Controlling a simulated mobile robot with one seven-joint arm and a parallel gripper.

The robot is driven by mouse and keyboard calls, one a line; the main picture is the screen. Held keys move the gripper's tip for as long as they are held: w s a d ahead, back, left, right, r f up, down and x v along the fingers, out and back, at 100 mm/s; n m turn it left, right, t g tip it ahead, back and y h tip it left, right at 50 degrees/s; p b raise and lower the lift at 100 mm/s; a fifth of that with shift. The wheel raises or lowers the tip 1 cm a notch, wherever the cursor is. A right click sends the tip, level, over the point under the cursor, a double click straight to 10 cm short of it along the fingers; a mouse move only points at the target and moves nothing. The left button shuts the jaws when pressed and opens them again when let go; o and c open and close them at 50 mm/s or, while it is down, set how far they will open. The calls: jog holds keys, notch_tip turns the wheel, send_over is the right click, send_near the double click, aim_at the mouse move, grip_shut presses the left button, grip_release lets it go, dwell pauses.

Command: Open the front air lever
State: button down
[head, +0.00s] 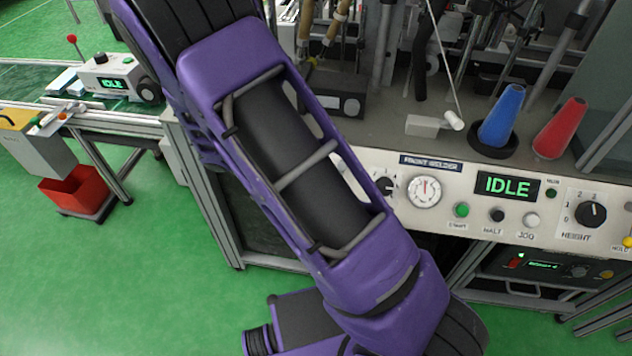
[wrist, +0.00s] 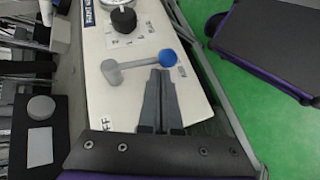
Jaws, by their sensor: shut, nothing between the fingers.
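The air lever shows in the wrist view, with a grey hub and bar (wrist: 127,67) and a blue ball knob (wrist: 168,58) at its right end. It sits on the white front panel (wrist: 140,40), and its bar points right in this picture. My gripper (wrist: 160,74) is shut and empty. Its fingertips are just below the blue knob in the wrist view; I cannot tell whether they touch it. In the head view my purple arm hides the lever and my gripper.
A black knob (wrist: 123,19) is close to the lever. The panel (head: 462,170) also carries a gauge (head: 424,190), buttons, an IDLE display (head: 507,186) and a height dial (head: 591,212). Blue (head: 502,114) and red (head: 560,128) cones stand above. Green floor is open at left.

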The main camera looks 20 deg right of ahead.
jog(key=shift+s+d, duration=0.3)
jog(key=shift+d, duration=0.1)
dwell(0.5)
jog(key=shift+f, duration=0.1)
